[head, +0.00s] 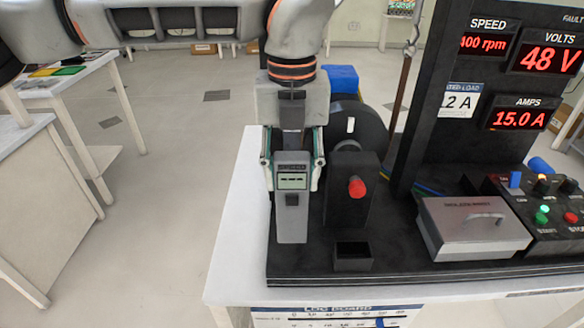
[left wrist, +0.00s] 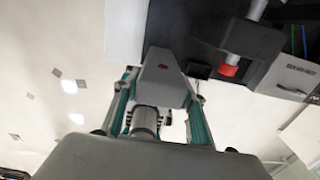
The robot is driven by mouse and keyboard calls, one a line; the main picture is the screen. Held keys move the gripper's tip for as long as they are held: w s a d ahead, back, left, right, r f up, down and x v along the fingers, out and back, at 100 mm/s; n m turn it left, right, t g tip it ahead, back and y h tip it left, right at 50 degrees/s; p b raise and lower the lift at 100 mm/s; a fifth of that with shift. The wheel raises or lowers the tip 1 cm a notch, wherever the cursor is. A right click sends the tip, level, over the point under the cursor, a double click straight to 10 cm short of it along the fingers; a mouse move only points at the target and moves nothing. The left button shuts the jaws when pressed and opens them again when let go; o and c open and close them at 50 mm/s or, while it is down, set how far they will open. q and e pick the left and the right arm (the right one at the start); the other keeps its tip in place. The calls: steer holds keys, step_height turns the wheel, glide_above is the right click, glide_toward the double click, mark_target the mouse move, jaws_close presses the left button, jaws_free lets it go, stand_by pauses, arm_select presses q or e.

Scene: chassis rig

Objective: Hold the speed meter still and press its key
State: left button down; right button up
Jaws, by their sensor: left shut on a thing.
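The speed meter (head: 292,222) is a grey upright box with a small greenish display (head: 292,181) that shows dashes. Its dark key (head: 292,199) sits just below the display, with nothing over it. My left gripper (head: 293,176) is shut on the meter, one finger on each side of its upper part. In the left wrist view, the meter's tapered grey body (left wrist: 162,80) shows between the teal-edged fingers, with a small red spot on it. My right gripper is not in view.
A dark block with a red-tipped shaft (head: 356,187) stands just right of the meter. A small black open holder (head: 353,256) is in front of it. A silver box with a handle (head: 472,230), a button panel (head: 553,205) and a black display panel (head: 455,140) stand to the right.

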mark_target(292, 195)
arm_select(q)
steer(key=shift+f+b, duration=0.35)
steer(key=shift+f, duration=1.9)
steer(key=shift+s+f, duration=0.1)
steer(key=shift+f, duration=0.05)
